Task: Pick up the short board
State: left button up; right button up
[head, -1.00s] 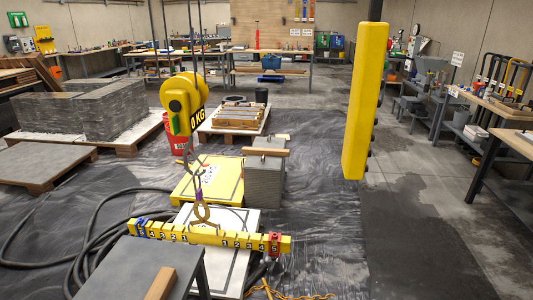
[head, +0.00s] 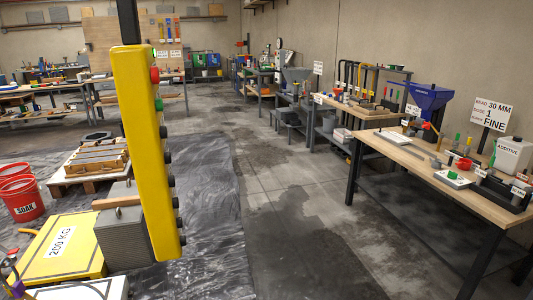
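I cannot tell for sure whether this is the board the task names. Several longer timber pieces (head: 97,158) lie on a pallet behind it. Neither of my grippers is in view.
A yellow 200 KG slab (head: 62,246) lies left of the block, with red buckets (head: 22,200) beyond it. A wooden workbench (head: 440,165) with an additive jug (head: 507,155) stands at right. Open concrete floor (head: 300,215) lies between.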

aim_at(113, 202)
jog(key=i+l+z, duration=0.25)
jog(key=i, duration=0.25)
jog(key=i+z, duration=0.3)
jog(key=i, duration=0.2)
